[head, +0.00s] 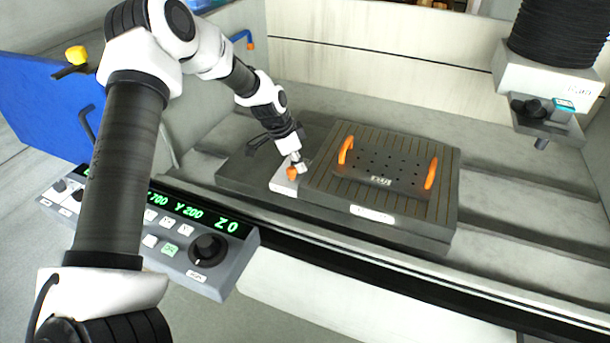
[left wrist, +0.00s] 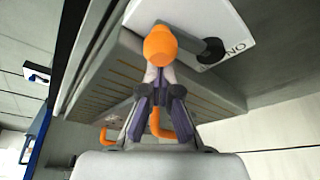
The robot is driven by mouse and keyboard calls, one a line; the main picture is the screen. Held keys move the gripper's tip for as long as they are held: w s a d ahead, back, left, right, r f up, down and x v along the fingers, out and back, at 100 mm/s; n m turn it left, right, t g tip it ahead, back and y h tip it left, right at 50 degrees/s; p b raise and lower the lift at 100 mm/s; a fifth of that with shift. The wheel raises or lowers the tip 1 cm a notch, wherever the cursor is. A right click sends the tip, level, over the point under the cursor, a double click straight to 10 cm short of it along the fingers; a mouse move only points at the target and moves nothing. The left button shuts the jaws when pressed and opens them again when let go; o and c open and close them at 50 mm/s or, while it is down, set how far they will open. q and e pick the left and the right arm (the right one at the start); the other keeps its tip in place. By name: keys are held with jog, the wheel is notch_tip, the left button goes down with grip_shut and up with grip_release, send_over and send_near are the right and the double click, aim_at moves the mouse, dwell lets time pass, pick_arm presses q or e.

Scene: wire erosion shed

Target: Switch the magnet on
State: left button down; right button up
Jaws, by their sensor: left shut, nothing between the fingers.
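The magnet (head: 325,178) is a dark, flat block with a striped top. At its left end is a white switch box (head: 284,187) with an orange lever knob (head: 291,173). My left gripper (head: 298,160) is shut and empty, right at the knob. In the left wrist view, the knob (left wrist: 160,45) is just beyond the fingertips (left wrist: 157,80); I cannot tell whether they touch. A dark lever arm (left wrist: 208,50) runs from the knob to the white switch face (left wrist: 190,20), near lettering that seems to read "ON". My right gripper is not in view.
A dark perforated plate (head: 385,168) with two orange handles lies on the magnet. A control panel (head: 200,262) with green digits is in front at left. A machine head (head: 548,78) hangs at upper right. Grey bed space is free right of the magnet.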

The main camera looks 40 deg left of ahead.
pick_arm(q)
jog(key=shift+s+a+f+m+h+b, duration=0.3)
jog(key=shift+a+m+b, duration=0.1)
jog(key=shift+m+b, duration=0.45)
jog(key=m, duration=0.1)
jog(key=a+m+g+b, duration=0.1)
jog(key=m, duration=0.1)
jog(key=shift+s+a+r, duration=0.1)
jog(key=shift+s+r, duration=0.1)
jog(key=shift+s, duration=0.1)
jog(key=shift+s+a+m+g+h+b, duration=0.15)
jog(key=shift+a+m+g+h+b, duration=0.25)
jog(key=shift+m, duration=0.45)
jog(key=shift+s+a+r+m, duration=0.1)
jog(key=shift+a+m, duration=0.35)
jog(key=shift+m, duration=0.25)
jog(key=shift+a, duration=0.6)
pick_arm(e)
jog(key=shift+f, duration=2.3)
